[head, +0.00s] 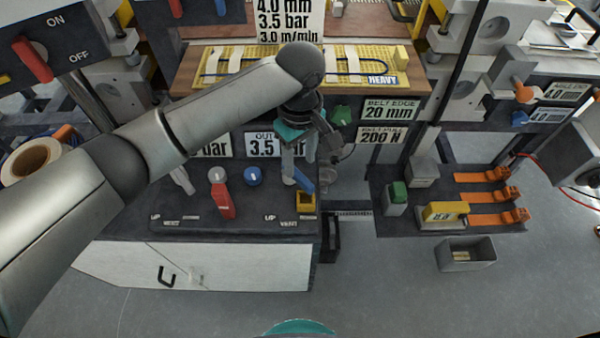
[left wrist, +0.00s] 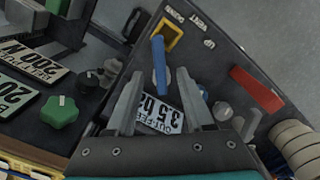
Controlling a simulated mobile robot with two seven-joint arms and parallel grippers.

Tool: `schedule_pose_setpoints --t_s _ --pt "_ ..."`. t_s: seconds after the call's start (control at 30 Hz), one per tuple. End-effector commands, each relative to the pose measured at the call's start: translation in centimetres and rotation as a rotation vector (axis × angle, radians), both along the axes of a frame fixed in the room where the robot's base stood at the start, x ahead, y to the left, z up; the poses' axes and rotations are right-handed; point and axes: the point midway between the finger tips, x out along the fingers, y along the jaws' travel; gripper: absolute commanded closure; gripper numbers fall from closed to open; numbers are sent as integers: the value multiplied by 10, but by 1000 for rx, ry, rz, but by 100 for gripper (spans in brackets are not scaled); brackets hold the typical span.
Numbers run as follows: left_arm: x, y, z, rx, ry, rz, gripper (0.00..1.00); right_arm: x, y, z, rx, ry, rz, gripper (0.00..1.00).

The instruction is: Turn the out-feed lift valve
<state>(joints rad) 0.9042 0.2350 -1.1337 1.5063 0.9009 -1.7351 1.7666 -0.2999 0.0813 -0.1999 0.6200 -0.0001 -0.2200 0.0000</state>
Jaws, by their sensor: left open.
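The blue lever (head: 303,180) that looks like the out-feed lift valve stands on the dark panel, near the OUT-FEED 3.5 bar sign (head: 262,145). In the left wrist view the lever (left wrist: 159,60) is upright in the picture, with UP, VENT and DOWN labels beyond it. My left gripper (head: 299,168) is open and empty above the panel in the head view. In the left wrist view its fingers (left wrist: 160,75) appear on either side of the lever; I cannot tell how far above it they are. My right gripper is not in view.
A red lever (head: 224,202) and a blue knob (head: 252,176) stand to the left on the same panel. A yellow square frame (head: 305,202) lies near the panel's front right corner. A green knob (left wrist: 60,112) is beside the gripper. A grey bin (head: 466,256) stands further right.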

Motion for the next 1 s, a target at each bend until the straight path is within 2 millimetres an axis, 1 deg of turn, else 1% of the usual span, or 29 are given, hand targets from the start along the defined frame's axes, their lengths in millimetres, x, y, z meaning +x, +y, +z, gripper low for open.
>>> schedule_pose_setpoints --t_s 0.03,0.1,0.2,0.3,0.43,0.67,0.77,1.0 --pt "0 1 -12 2 2 1 48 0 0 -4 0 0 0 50" --pt "0 1 -24 2 1 0 48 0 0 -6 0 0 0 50" --pt "0 0 -37 1 0 0 48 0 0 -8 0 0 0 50" --pt "0 0 -44 1 -1 -1 48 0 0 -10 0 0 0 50" --pt "0 0 -49 0 -1 -1 48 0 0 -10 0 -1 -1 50" --pt "0 0 -49 0 -1 -1 48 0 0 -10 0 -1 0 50" --pt "0 0 -49 0 -1 -1 58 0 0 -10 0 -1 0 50" --pt "0 0 -49 0 -1 -1 85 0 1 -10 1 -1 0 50"
